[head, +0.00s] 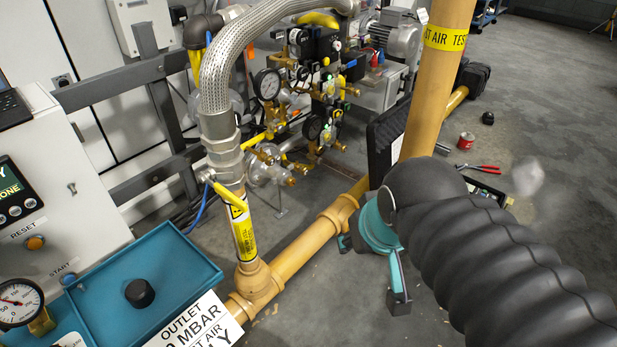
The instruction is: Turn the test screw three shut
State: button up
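The valve train (318,85) stands at the upper middle of the head view, with several small brass fittings and test points on it. A brass fitting (290,181) sticks out low on its front side. I cannot tell which of them is test screw three, nor how far any screw is turned. My gripper (386,262), teal and dark, hangs at the end of my black ribbed arm, right of and nearer than the valve train. It is apart from the brass fittings. The arm partly hides it, so its opening and anything between its fingers cannot be made out.
A yellow upright pipe (431,95) stands between my arm and the valve train's right side. A floor pipe (300,252) runs below. A braided hose (222,75) and yellow-handled valve (231,197) are left. A teal tray (190,250) holds a black knob (140,292).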

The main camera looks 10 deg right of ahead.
aim_at(303, 171)
jog(key=u, duration=0.15)
jog(key=k, duration=0.3)
jog(key=z, duration=0.75)
jog(key=i, duration=0.7)
jog(key=u, duration=0.7)
jog(key=i, duration=0.5)
jog(key=u, duration=0.5)
